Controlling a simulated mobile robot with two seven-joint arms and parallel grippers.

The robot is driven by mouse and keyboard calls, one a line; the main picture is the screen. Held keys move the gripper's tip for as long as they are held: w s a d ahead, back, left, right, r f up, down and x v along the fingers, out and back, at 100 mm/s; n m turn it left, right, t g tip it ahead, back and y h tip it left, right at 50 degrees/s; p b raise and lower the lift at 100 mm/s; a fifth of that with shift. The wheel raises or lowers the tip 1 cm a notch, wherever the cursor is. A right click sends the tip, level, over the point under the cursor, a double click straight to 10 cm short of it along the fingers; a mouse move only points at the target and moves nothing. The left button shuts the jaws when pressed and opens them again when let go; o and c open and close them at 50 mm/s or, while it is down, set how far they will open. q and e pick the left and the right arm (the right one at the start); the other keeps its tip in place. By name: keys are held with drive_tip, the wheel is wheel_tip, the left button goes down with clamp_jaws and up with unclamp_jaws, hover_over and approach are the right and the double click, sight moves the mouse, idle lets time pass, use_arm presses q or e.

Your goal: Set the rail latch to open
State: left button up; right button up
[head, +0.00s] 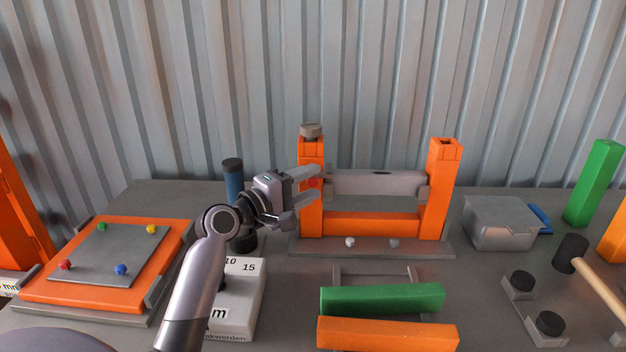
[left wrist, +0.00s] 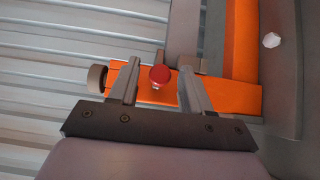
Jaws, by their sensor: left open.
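An orange frame stands on a grey base (head: 380,246), with a left post (head: 311,152) and a right post (head: 439,190). A grey bar (head: 375,183) spans between the posts. A red knob (head: 313,183), apparently the rail latch's handle, sits on the left post. In the left wrist view the red knob (left wrist: 159,76) lies between the two spread fingers of my left gripper (left wrist: 160,68). My left gripper (head: 308,186) is open, with a finger above and a finger below the knob. Whether a finger touches it cannot be told. My right gripper is out of view.
A green beam (head: 382,298) and an orange beam (head: 388,334) lie in front of the frame. A grey lidded box (head: 502,222) and a mallet (head: 571,254) are to the right. An orange board (head: 40,288) is at left. A corrugated wall stands behind.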

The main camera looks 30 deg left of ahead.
use_arm(q)
drive_tip(key=shift+x, duration=0.75)
clamp_jaws()
drive_tip(key=shift+s+a, duration=0.4)
drive_tip(key=shift+a, duration=0.3)
drive_tip(key=shift+s+a, duration=0.45)
drive_tip(key=shift+a, duration=0.25)
unclamp_jaws()
drive_tip(key=shift+s+a, duration=0.1)
drive_tip(key=b+v, duration=0.1)
drive_tip(key=v, duration=0.6)
drive_tip(key=shift+a, duration=0.1)
